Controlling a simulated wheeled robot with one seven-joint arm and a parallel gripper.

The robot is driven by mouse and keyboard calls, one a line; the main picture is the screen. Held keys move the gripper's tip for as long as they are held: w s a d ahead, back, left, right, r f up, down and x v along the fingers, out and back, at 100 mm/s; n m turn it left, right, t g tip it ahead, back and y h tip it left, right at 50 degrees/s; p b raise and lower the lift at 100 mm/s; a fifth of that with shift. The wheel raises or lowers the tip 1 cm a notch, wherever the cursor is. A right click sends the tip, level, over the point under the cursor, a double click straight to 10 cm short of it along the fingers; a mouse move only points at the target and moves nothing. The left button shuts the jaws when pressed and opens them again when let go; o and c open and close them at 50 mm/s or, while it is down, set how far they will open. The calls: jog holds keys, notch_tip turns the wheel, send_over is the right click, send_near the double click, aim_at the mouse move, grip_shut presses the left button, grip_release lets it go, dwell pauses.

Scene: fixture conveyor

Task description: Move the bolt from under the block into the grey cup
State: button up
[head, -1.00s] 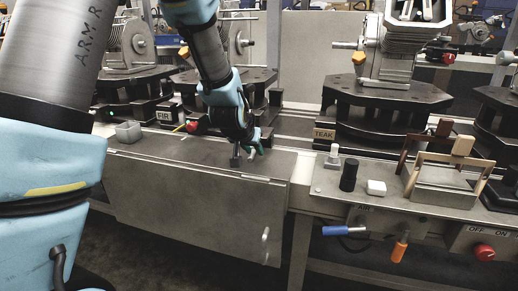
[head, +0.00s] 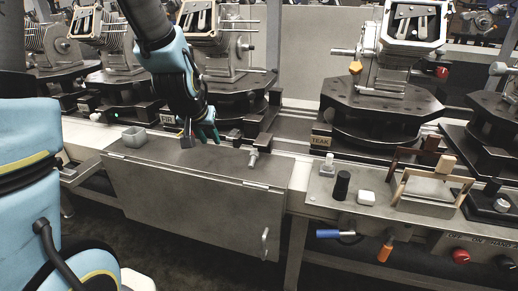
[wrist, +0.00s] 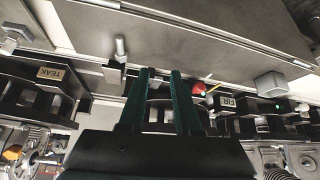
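The bolt (head: 253,158) is a light grey peg on the flat metal cover, with nothing on top of it. It also shows left of the fingers in the wrist view (wrist: 120,48). The grey cup (head: 134,137) is a small square container at the cover's back left; it shows at the right in the wrist view (wrist: 270,84). My gripper (head: 211,136) is above the cover's back edge, between cup and bolt. Its green fingers (wrist: 161,72) are apart and the gap looks empty. I cannot tell for certain which dark piece is the block.
Dark fixtures with machine parts line the conveyor behind, by the FIR (head: 167,119) and TEAK (head: 321,141) labels. On the right panel stand a black knob (head: 342,185), a white button (head: 366,197) and a wooden-handled frame (head: 428,195). The cover's front is clear.

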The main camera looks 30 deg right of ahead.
jog(key=s+a+r+n+g+y+p, duration=0.2)
jog(key=a+r+p, duration=0.55)
jog(key=a, duration=0.35)
jog(key=s+a+n+g+y, duration=0.1)
jog(key=s+a+n+g, duration=0.1)
jog(key=s+a, duration=0.4)
jog(key=a+n, duration=0.1)
jog(key=a, duration=0.4)
jog(key=shift+s+a+y, duration=0.25)
jog(key=shift+s+y, duration=0.05)
jog(key=shift+s, duration=0.1)
jog(key=shift+o, duration=0.3)
